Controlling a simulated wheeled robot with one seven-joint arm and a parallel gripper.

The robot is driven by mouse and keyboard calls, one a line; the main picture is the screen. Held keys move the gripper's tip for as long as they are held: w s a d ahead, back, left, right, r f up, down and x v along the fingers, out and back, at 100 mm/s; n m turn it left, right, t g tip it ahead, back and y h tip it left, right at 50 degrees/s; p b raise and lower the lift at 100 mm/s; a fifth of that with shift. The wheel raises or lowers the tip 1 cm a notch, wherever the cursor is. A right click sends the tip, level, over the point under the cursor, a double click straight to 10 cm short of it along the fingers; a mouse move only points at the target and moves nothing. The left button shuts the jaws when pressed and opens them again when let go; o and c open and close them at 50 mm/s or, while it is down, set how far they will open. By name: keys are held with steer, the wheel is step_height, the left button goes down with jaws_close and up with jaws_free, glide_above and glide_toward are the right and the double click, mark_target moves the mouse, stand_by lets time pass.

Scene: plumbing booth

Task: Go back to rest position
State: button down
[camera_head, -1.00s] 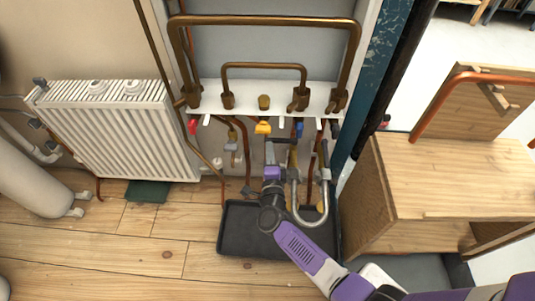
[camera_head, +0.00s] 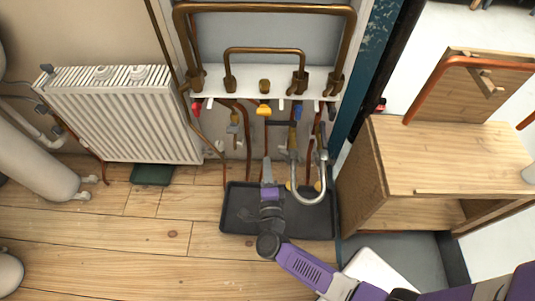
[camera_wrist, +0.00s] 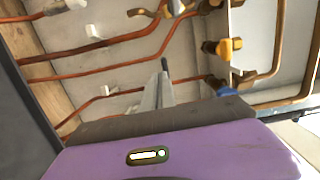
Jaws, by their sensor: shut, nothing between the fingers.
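My gripper (camera_head: 267,168) is at the end of my purple and grey arm, above the black tray (camera_head: 237,211) on the floor. In the wrist view my gripper (camera_wrist: 164,68) points at the wall pipes, its fingers together with nothing between them. The valves hang below the white shelf in front of it: a yellow handle (camera_head: 264,109), a red handle (camera_head: 196,109) and a blue handle (camera_head: 298,111). The wrist view shows a yellow fitting (camera_wrist: 237,43) and a blue handle (camera_wrist: 222,88), apart from the fingers.
A curved grey pipe (camera_head: 306,199) stands just right of my gripper over the tray. A wooden bench (camera_head: 440,160) is at right. A white radiator (camera_head: 125,115) and a white cylinder (camera_head: 38,173) are at left.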

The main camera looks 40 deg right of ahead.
steer(key=shift+s+a, duration=0.25)
steer(key=s+a+r+n+t+y, duration=0.2)
steer(key=a+r+n+t+y, duration=0.3)
steer(key=a+r+n+y, duration=0.45)
steer(key=s+r+n+g+y, duration=0.1)
steer(key=s+r+n, duration=0.35)
steer(key=s, duration=0.45)
steer(key=s+a+r+n+g, duration=0.1)
steer(key=s+r+n+g, duration=0.1)
steer(key=s+r+n, duration=0.5)
steer(key=s+r+n+g+y, duration=0.1)
steer(key=s+n, duration=0.4)
steer(key=s, duration=0.5)
step_height(320, 180, up, 23)
steer(key=p, duration=2.3)
steer(key=shift+s, duration=0.45)
steer(key=c, duration=2.1)
jaws_free()
steer(key=shift+a+f, duration=0.1)
